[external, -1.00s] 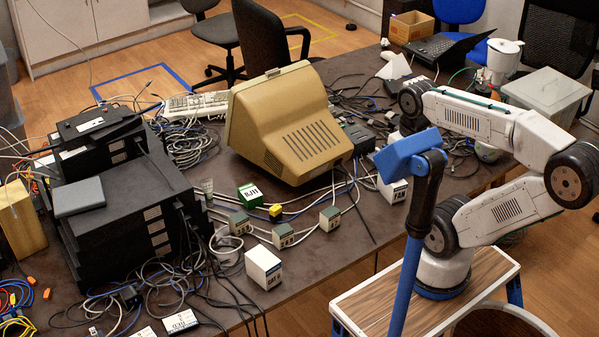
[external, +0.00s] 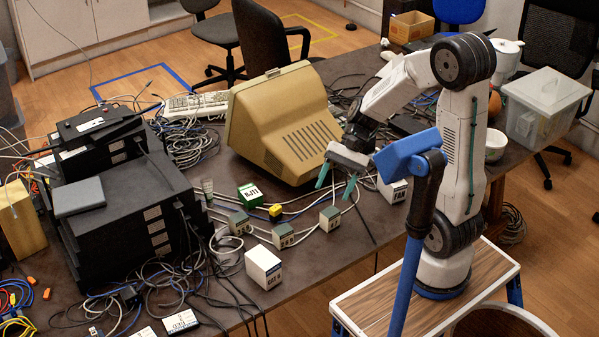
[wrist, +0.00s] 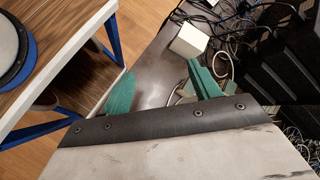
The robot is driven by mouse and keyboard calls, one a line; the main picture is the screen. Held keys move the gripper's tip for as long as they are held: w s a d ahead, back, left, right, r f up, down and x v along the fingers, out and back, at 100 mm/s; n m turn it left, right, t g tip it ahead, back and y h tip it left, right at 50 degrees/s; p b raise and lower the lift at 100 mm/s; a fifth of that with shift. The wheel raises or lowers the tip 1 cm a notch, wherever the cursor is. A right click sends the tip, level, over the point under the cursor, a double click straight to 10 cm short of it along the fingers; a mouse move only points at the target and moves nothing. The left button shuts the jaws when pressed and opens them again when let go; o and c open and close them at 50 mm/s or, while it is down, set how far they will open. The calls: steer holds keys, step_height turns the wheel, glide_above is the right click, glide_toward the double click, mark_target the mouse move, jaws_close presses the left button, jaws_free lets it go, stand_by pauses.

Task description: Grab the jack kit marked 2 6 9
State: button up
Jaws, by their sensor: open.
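No marking 2 6 9 is readable on any box. Three small grey-green boxes, the left one (external: 240,223), the middle one (external: 283,236) and the right one (external: 330,219), stand on the table among cables; their labels are too small to read surely. A green box (external: 249,195) with a white label and a small yellow block (external: 276,211) are behind them. My gripper (external: 335,184) is open and empty, its teal fingers pointing down above the table, behind and above the right grey-green box. The wrist view shows both fingers apart (wrist: 160,84).
A white labelled box (external: 263,268) stands near the table's front edge; a white box appears in the wrist view (wrist: 190,41). A box marked FAN (external: 392,190) is right of my gripper. The beige monitor (external: 285,125) is close behind. Cables and black equipment (external: 130,210) crowd the left.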

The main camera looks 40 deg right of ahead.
steer(key=w+a+f+m+y, duration=0.2)
steer(key=w+f+m+y, duration=0.1)
steer(key=w+f+m, duration=0.4)
steer(key=m+t+y, duration=0.2)
steer(key=m+t, duration=0.1)
glide_toward(284, 229)
steer(key=x, duration=0.2)
steer(key=shift+a, duration=0.3)
steer(key=shift+a+f+m, duration=0.25)
steer(key=shift+m, duration=0.05)
steer(key=x, duration=0.7)
steer(key=shift+w+a, duration=0.1)
steer(key=c, duration=1.1)
